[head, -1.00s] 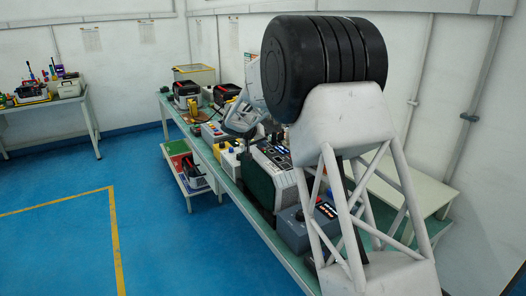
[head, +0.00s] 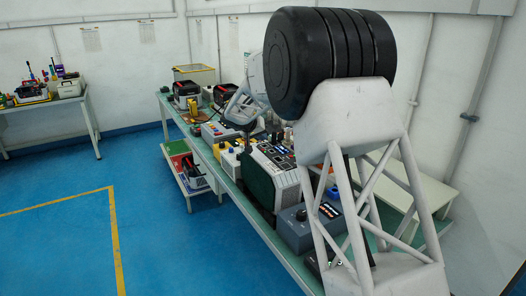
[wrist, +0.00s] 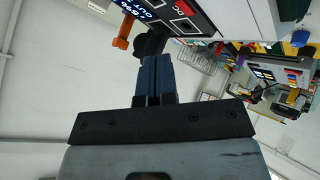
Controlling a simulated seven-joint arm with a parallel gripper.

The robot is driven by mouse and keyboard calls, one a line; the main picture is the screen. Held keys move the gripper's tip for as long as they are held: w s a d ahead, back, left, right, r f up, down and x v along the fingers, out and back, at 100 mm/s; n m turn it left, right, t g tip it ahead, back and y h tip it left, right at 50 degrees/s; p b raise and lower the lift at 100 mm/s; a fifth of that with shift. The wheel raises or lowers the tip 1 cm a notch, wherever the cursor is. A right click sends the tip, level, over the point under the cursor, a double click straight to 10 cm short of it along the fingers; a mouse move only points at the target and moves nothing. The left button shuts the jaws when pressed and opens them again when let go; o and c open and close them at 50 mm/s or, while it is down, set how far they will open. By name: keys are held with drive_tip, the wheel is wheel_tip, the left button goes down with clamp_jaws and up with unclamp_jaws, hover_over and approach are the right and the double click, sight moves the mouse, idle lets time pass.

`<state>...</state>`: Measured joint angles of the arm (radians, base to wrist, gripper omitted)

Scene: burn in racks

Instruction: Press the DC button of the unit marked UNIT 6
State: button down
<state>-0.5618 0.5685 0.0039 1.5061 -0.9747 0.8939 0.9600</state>
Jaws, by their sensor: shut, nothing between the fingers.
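In the wrist view my gripper (wrist: 156,62) is shut and empty, its two dark blue fingers side by side. Its tips are beside or in front of a dark round knob (wrist: 150,44); whether they touch it I cannot tell. Past them is the dark panel of a unit (wrist: 168,10) with white lettering that includes "OUT" and square outlined buttons, one with red letters (wrist: 181,32) resembling DC. In the head view a unit with a dark panel (head: 277,160) stands mid-bench, near the end of my arm; my fingers are hard to make out there. No UNIT 6 mark is readable.
A blue-grey unit with an orange display (head: 297,229) stands nearer on the green bench (head: 243,208). Further back are a yellow-and-white box (head: 230,158) and red-black units (head: 186,90). An orange part (wrist: 123,32) juts beside the knob. The blue floor at left is clear.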

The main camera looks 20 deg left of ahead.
drive_tip(key=shift+r, duration=1.75)
drive_tip(key=shift+r, duration=0.15)
wheel_tip(320, 180, up, 8)
hover_over(262, 150)
drive_tip(key=shift+d, duration=0.2)
drive_tip(key=shift+f, duration=0.2)
drive_tip(key=shift+s+d, duration=0.1)
idle(0.3)
